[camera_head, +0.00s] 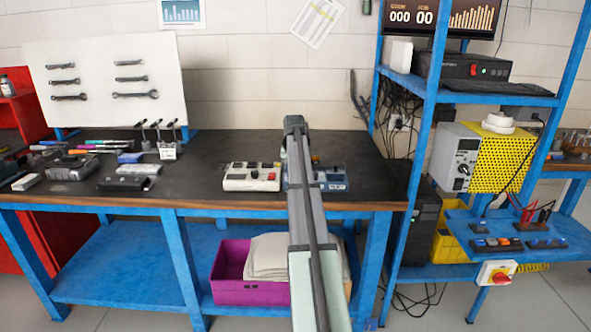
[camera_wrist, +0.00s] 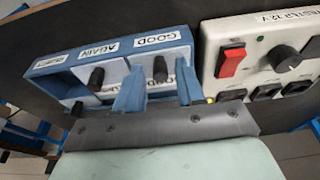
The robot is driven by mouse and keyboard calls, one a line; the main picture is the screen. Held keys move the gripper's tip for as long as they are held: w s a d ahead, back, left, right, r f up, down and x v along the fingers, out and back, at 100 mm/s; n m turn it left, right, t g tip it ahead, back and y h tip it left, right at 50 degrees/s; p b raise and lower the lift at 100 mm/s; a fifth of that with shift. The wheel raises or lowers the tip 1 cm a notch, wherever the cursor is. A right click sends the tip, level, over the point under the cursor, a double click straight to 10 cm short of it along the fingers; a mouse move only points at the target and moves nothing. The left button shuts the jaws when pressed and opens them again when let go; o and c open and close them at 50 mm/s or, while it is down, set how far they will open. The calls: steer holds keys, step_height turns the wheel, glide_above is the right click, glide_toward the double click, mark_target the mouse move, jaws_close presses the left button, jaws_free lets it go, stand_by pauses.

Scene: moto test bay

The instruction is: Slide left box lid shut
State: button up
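In the head view, a white box with switches (camera_head: 252,177) stands on the dark bench top. A blue box (camera_head: 331,178) stands to its right, partly hidden behind my arm. The wrist view shows them in the opposite order: the blue box (camera_wrist: 75,72) with labels such as GOOD and AGAIN and black knobs, and the white tester box (camera_wrist: 255,60) with a red switch. I cannot make out a sliding lid on either box. My gripper (camera_wrist: 158,92) has two blue prong-like fingers apart, in front of the blue box; contact is unclear. Nothing shows held between them.
Pens, dark devices (camera_head: 72,168) and small parts lie on the bench's left side. A tool board (camera_head: 105,85) with wrenches stands behind. A blue shelf frame (camera_head: 415,150) rises at right. Bare bench top lies between the devices and the white box.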

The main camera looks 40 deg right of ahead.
steer(key=shift+r, duration=0.2)
steer(key=shift+r, duration=3.35)
